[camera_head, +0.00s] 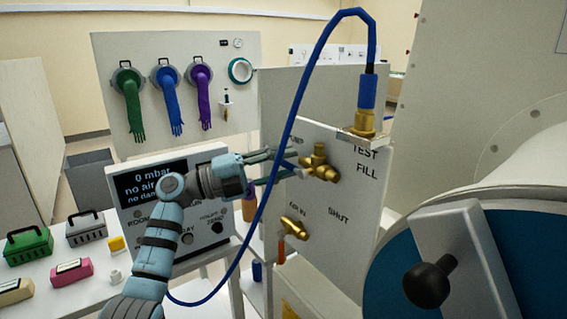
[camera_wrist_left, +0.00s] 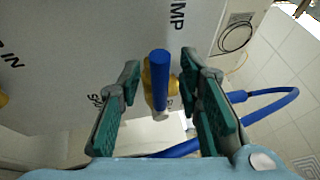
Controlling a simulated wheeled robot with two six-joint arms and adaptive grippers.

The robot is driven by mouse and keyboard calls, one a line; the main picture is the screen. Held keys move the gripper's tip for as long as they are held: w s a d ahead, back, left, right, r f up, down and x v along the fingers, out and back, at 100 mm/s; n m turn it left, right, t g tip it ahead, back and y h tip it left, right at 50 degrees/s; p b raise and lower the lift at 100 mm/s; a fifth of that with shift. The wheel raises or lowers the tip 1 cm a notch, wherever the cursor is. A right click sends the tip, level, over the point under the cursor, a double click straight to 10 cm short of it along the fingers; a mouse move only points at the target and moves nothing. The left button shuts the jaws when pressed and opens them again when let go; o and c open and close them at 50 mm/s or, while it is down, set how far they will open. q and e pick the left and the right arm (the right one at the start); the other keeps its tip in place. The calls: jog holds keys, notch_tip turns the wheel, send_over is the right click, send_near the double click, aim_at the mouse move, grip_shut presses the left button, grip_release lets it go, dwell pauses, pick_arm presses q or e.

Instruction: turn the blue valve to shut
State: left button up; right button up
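The blue valve has a straight blue handle (camera_wrist_left: 160,80) on a brass body (camera_wrist_left: 150,92), seen in the left wrist view. My left gripper (camera_wrist_left: 160,63) is open there, with one finger on each side of the handle and visible gaps between. In the head view, my left gripper (camera_head: 284,164) reaches from the left to just before the brass valve body (camera_head: 322,165) on the upright grey panel (camera_head: 350,225). The blue handle cannot be made out there behind the fingers. Lettering reading SHUT, TEST and FILL is on the panel. My right gripper is not in view.
A second brass valve (camera_head: 294,226) with an orange handle sits lower on the panel. A blue hose (camera_head: 301,90) loops past my left arm to a fitting on top. A black-knobbed lever (camera_head: 427,285) stands at right. A display box (camera_head: 150,190) is behind my arm.

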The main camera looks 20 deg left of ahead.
pick_arm(q)
grip_shut()
